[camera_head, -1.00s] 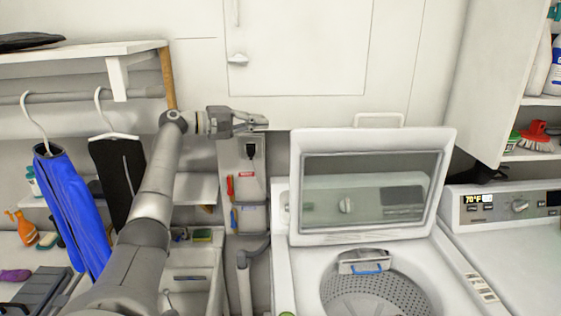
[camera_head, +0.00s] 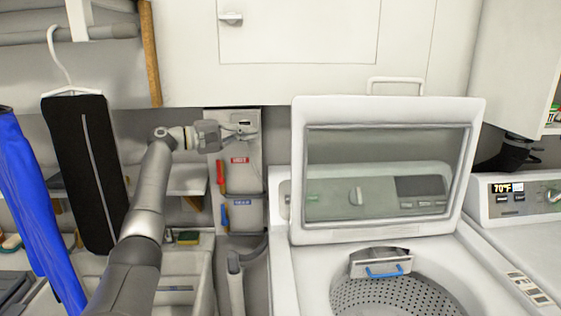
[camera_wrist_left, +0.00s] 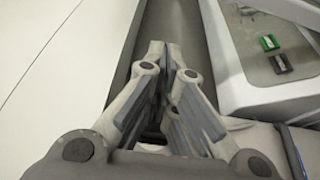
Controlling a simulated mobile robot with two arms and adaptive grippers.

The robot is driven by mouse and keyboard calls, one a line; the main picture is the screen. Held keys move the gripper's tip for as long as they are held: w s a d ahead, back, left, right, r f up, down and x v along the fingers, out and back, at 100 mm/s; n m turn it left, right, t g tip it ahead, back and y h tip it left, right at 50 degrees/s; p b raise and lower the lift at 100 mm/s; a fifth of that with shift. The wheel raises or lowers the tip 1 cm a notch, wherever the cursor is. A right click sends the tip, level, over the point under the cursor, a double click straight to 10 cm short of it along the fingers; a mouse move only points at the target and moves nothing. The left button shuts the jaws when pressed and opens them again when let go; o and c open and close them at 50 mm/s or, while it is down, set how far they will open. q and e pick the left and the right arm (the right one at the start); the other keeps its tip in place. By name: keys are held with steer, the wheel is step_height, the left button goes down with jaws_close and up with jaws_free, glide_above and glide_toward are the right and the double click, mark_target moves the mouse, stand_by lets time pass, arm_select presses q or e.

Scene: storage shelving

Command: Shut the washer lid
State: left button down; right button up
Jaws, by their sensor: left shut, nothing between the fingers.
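The washer (camera_head: 282,262) stands at the centre right with its lid (camera_head: 300,150) raised, leaning back and upright. The lid has a white frame, a dark window and a handle (camera_head: 396,80) on its top edge. The perforated drum (camera_head: 375,297) shows below through the open top. My left gripper (camera_head: 248,130) is left of the lid, near its upper-left corner and apart from it, in front of the wall. In the left wrist view its fingers (camera_wrist_left: 172,75) are shut with nothing held. My right gripper is not in view.
A second machine with a display (camera_head: 508,188) stands at the right. A wall box with red and blue valves (camera_head: 235,185) is behind my left gripper. A black garment (camera_head: 85,170) and a blue one (camera_head: 35,215) hang at the left. A cabinet (camera_head: 300,35) is above.

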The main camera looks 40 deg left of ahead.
arm_select(q)
steer(key=f+p+x, duration=0.2)
steer(key=p+x, duration=0.1)
steer(key=x, duration=0.7)
steer(key=shift+s+d+f+p, duration=0.15)
steer(key=shift+s+d+p, duration=0.5)
steer(key=shift+s+d, duration=0.85)
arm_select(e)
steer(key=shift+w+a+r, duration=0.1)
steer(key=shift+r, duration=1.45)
arm_select(q)
steer(key=shift+w, duration=0.1)
steer(key=shift+d, duration=0.1)
